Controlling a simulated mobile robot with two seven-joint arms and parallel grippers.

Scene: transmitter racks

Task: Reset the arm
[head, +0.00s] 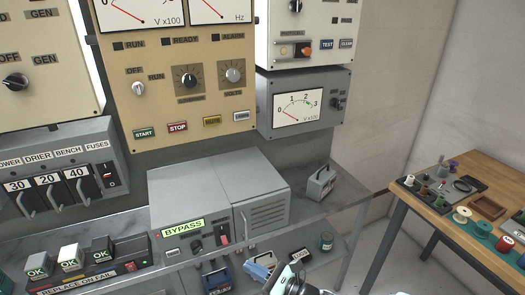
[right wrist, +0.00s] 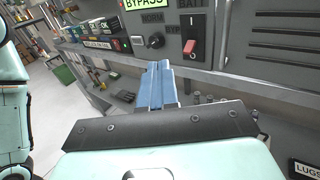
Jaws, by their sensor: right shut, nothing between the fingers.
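My right gripper (head: 258,268) is at the bottom of the head view, in front of the grey bypass box (head: 190,190) and below the level of its front face. Its blue fingers are together and empty; they also show in the right wrist view (right wrist: 157,82), pointing at the shelf edge below the box. The box carries a green BYPASS label (head: 183,227), a dark knob (head: 196,247) and a red rocker switch (head: 223,239). The red switch also shows in the right wrist view (right wrist: 191,47), ahead and right of the fingers. My left gripper is not in view.
The grey shelf (head: 345,207) edge runs close to the right gripper. Small items, including a LUGS box (head: 300,256), lie on the lower shelf. Tan panels with gauges stand behind. A wooden table (head: 460,240) with spools is at right, with open floor between.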

